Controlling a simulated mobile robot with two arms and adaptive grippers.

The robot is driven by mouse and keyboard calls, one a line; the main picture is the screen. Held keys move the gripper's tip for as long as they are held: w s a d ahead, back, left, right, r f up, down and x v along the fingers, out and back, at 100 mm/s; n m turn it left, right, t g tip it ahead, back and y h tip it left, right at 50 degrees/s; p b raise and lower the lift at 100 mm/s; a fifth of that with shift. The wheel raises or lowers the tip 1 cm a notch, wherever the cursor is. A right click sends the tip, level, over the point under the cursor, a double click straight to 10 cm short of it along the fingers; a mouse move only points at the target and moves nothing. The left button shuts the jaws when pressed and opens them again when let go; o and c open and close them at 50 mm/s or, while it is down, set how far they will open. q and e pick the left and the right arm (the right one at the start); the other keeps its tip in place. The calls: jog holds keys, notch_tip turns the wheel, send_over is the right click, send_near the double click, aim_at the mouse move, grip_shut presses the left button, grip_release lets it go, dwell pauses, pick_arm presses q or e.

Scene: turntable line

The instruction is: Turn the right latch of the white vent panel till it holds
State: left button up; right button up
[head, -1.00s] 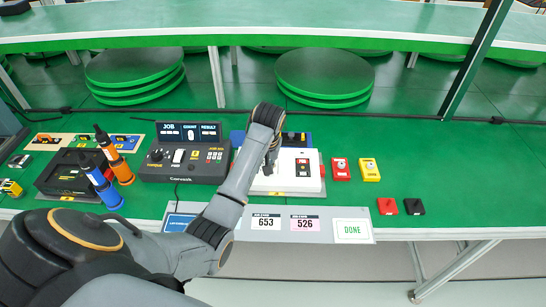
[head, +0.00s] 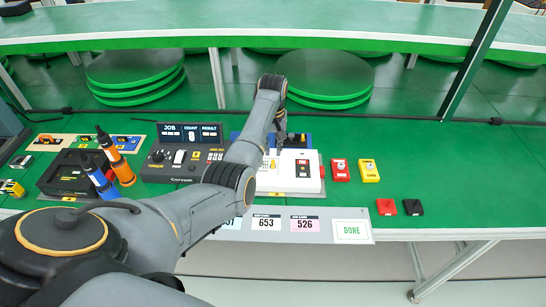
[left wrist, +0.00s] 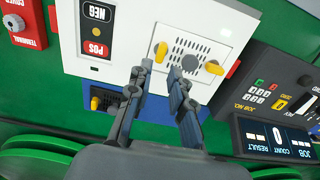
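The white vent panel (head: 275,184) stands on the green table, partly behind my left arm in the head view. In the left wrist view it (left wrist: 120,62) appears upside down, with a dark slotted grille (left wrist: 190,55) between two yellow latches. The right latch (left wrist: 161,52) is on the side of the POS/NEG block; the left latch (left wrist: 213,68) is at the other side of the grille. My left gripper (left wrist: 160,72) is open and empty, its fingertips close to the right latch. Contact cannot be told. My right gripper is not in view.
The black job console (head: 183,163) stands left of the panel. A blue box (head: 298,139) is behind it.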

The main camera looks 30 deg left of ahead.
aim_at(273, 161)
pick_arm(q)
notch_tip(273, 161, down, 5)
jog(key=shift+f, duration=0.1)
dwell(0.3)
grip_shut()
